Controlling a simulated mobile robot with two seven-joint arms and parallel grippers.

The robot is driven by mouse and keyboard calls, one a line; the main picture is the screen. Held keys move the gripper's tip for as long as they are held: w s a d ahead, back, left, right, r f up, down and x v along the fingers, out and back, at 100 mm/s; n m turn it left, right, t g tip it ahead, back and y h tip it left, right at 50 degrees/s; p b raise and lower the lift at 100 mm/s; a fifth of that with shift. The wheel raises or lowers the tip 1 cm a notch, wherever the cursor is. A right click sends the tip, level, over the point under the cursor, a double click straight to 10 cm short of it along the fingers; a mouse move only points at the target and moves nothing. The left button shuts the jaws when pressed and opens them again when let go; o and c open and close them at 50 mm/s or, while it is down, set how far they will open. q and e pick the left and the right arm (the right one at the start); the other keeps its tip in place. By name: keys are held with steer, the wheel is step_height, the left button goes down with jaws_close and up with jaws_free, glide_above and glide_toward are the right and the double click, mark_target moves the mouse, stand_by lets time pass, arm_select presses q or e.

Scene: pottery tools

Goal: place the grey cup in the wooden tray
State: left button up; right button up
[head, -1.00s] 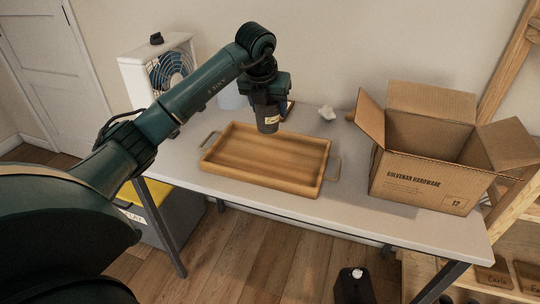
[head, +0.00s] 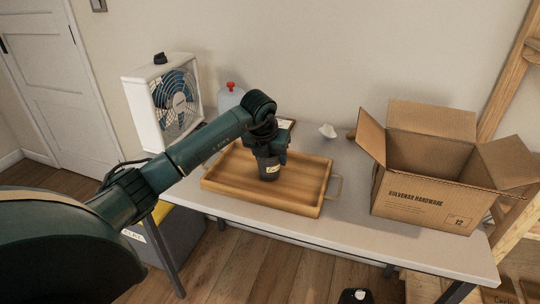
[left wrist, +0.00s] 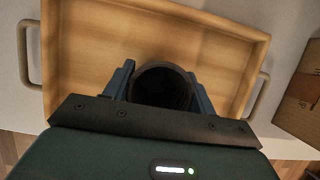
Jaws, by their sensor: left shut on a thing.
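The wooden tray (head: 222,182) lies on the table and has a metal handle at each end. The grey cup (head: 268,170), dark with a pale label, is upright in my left gripper (head: 268,156). The gripper is shut on it. The cup is over the inside of the tray in the head view; whether its base touches the tray floor I cannot tell. In the left wrist view the cup's open dark mouth (left wrist: 162,86) sits between the two fingers, with the tray's floor (left wrist: 100,40) around it. My right gripper is not in view.
An open cardboard box (head: 420,200) stands on the table right of the tray. The table (head: 350,225) is clear in front of the box.

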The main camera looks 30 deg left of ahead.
arm_select(q)
steer(key=o, duration=1.1)
